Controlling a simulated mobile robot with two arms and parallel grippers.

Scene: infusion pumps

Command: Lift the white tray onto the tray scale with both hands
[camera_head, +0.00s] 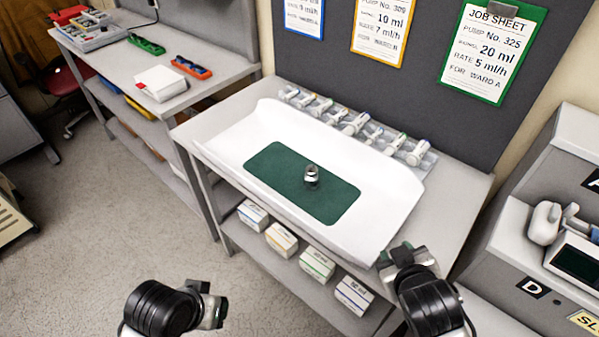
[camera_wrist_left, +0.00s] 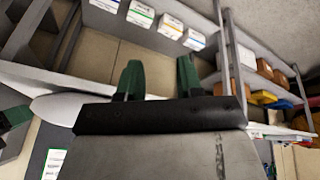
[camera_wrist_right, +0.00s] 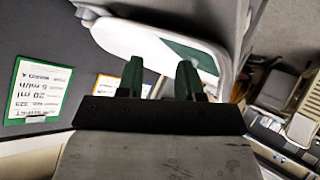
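The white tray (camera_head: 235,145) lies on a grey bench, its curved rim raised at the back and sides. A dark green mat (camera_head: 265,170) covers its middle, and a small vial (camera_head: 311,177) stands upright on the mat. My right gripper (camera_head: 400,250) is at the tray's front right corner. In the right wrist view its fingers (camera_wrist_right: 160,80) are apart with the tray (camera_wrist_right: 135,40) beyond; contact is unclear. My left gripper (camera_head: 218,305) is low, in front of the bench, clear of the tray; its fingers (camera_wrist_left: 160,78) are apart and empty. I cannot identify the tray scale.
Syringes in a clear rack (camera_head: 355,125) line the bench behind the tray. Several small boxes (camera_head: 280,239) sit on the shelf below. A grey machine marked D (camera_head: 535,287) stands at right. A side bench (camera_head: 190,95) holds coloured trays and a white box (camera_head: 161,83).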

